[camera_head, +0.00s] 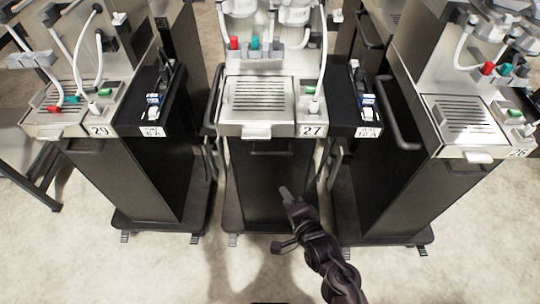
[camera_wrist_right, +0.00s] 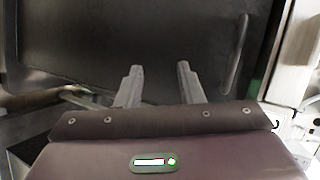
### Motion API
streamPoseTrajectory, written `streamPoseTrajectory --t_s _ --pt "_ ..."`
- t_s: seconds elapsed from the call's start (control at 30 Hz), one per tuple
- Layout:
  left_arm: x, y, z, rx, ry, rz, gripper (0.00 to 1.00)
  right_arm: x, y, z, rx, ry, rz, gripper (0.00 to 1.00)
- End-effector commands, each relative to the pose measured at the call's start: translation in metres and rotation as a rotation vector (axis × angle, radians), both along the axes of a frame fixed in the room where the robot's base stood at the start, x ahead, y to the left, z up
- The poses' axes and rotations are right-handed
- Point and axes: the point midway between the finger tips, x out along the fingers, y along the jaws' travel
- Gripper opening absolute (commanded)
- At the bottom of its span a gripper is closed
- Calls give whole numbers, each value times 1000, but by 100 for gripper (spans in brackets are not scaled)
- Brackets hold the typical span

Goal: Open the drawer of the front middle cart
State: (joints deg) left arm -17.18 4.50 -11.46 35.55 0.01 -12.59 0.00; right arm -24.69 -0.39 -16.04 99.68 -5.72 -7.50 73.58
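The front middle cart (camera_head: 262,185) carries the label 27 and has a dark body. A silver drawer-like front (camera_head: 232,130) with a pale tab (camera_head: 256,131) sits under its slotted tray. A dark recessed handle (camera_head: 271,148) is just below; everything appears closed. My right gripper (camera_head: 287,192) is in front of the cart's dark panel, below the handle. In the right wrist view, its two fingers (camera_wrist_right: 160,68) are apart with nothing between them. A dark panel (camera_wrist_right: 110,35) fills the view ahead, with a bar-like handle (camera_wrist_right: 237,55) right of the fingers. My left gripper is not in view.
Cart 29 (camera_head: 130,185) stands at left and cart 26 (camera_head: 400,190) at right, with narrow gaps. Side shelves with small blue-and-white items (camera_head: 367,108) flank the middle cart. Pale floor (camera_head: 130,275) in front is open.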

Motion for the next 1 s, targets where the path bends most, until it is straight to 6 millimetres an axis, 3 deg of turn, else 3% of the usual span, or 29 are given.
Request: streamPoseTrajectory --t_s 0.03,0.1,0.23,0.7,1.0 --pt "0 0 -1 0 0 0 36 7 3 31 80 -33 -24 34" --pt "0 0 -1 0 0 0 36 12 5 61 166 -61 -45 34" --pt "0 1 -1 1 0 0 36 17 7 89 248 -84 -61 34" --pt "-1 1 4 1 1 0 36 76 32 80 255 -86 -62 34" --pt "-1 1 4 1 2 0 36 87 36 77 254 -85 -62 34"
